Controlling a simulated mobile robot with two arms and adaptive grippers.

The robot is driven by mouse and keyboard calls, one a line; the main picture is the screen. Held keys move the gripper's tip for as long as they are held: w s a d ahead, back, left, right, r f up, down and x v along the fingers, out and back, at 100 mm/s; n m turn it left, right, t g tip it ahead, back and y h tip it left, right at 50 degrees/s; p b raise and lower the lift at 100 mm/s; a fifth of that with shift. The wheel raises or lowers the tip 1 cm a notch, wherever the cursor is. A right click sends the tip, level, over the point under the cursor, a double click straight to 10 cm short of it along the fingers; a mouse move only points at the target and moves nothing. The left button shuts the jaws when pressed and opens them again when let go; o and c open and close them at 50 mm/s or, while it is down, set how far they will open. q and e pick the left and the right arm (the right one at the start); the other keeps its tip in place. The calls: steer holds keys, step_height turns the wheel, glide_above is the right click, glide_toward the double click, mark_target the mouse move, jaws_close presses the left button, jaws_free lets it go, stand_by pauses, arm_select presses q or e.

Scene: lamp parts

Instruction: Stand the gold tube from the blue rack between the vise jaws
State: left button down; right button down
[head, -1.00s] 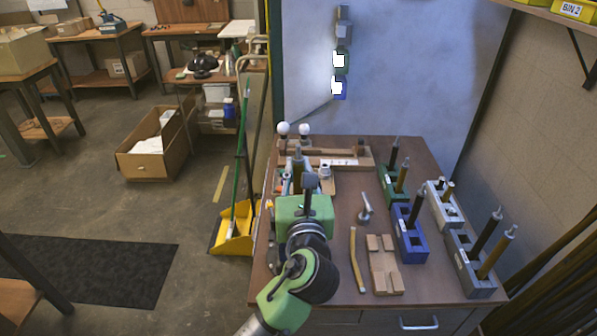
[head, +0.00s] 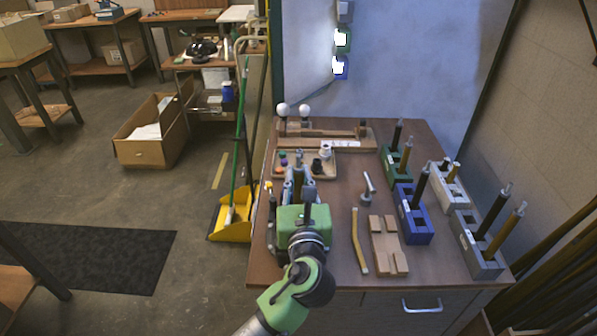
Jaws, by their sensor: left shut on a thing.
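My left gripper (head: 299,186) reaches over the left part of the workbench, seen from behind. It is shut on an upright gold tube (head: 298,173) with a grey tip. Its green body hides the tube's lower end. Blue-grey metal parts, which look like the vise (head: 287,188), show close beside the tube. I cannot tell whether the tube is between the jaws, or touching them. The blue rack (head: 414,232) stands right of centre and holds one dark tube (head: 421,188); no gold tube shows in it. My right gripper is not in view.
A green rack (head: 392,172), a white rack (head: 452,193) and a grey rack (head: 480,260) hold other tubes on the right. A wooden tray (head: 330,168) with small parts lies behind the gripper.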

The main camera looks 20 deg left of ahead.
arm_select(q)
steer(key=shift+f, duration=0.3)
steer(key=shift+r+p, duration=0.1)
steer(key=shift+p, duration=0.3)
stand_by(0.4)
steer(key=shift+f, duration=0.6)
stand_by(0.7)
steer(key=c, duration=1.9)
jaws_free()
